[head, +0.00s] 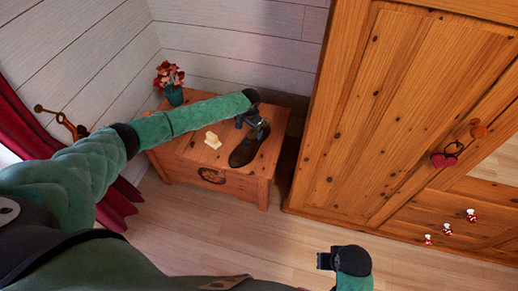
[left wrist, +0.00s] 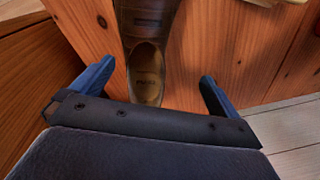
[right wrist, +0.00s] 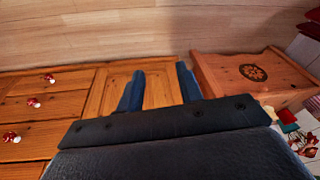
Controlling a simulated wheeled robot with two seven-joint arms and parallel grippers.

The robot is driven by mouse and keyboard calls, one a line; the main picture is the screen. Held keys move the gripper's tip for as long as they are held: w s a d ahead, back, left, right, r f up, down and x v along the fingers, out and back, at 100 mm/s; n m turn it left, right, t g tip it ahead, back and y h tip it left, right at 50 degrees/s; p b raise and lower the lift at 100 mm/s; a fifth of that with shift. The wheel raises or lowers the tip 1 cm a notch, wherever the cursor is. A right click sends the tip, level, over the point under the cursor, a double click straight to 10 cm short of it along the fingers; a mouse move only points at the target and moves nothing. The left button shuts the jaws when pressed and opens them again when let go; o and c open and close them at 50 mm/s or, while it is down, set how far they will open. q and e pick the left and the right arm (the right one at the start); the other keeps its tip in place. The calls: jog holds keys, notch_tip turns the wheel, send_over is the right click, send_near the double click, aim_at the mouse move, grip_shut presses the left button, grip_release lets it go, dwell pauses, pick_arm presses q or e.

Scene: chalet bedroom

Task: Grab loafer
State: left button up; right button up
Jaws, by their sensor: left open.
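The dark brown loafer (head: 244,151) lies on top of the wooden chest (head: 182,162) in the head view. My left gripper (head: 252,127) is above the loafer's far end. In the left wrist view the loafer (left wrist: 145,75) shows with its open heel end between the two blue fingers of my left gripper (left wrist: 155,90), which are spread wide and apart from it. The loafer's toe is cut off at the top of that view. My right gripper (right wrist: 158,88) is open and empty, away from the chest, with the floor and the wardrobe beyond it.
A pale yellow block-like item (head: 212,139) lies on the chest left of the loafer. A potted red flower (head: 171,83) stands at the chest's back left. A tall wooden wardrobe (head: 375,110) stands close on the right. The floor (head: 215,235) in front is clear.

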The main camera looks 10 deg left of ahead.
aim_at(251, 141)
pick_arm(q)
jog(key=shift+s+d+f+n+g, duration=0.2)
jog(key=shift+s+d+n+g, duration=0.2)
jog(key=shift+s+d+n, duration=0.3)
jog(key=shift+s+a+h, duration=0.15)
jog(key=shift+h, duration=0.15)
jog(key=shift+a+f, duration=0.15)
jog(key=shift+f, duration=0.9)
jog(key=shift+d+f+p, duration=0.2)
jog(key=shift+f+p, duration=0.1)
jog(key=shift+f, duration=0.15)
notch_tip(251, 141, down, 4)
jog(key=shift+r+p, duration=0.2)
jog(key=shift+p, duration=0.4)
jog(key=shift+f, duration=0.7)
pick_arm(e)
notch_tip(251, 141, down, 8)
jog(key=s+d, duration=0.1)
jog(key=shift+r+g, duration=0.2)
jog(key=shift+g, duration=0.2)
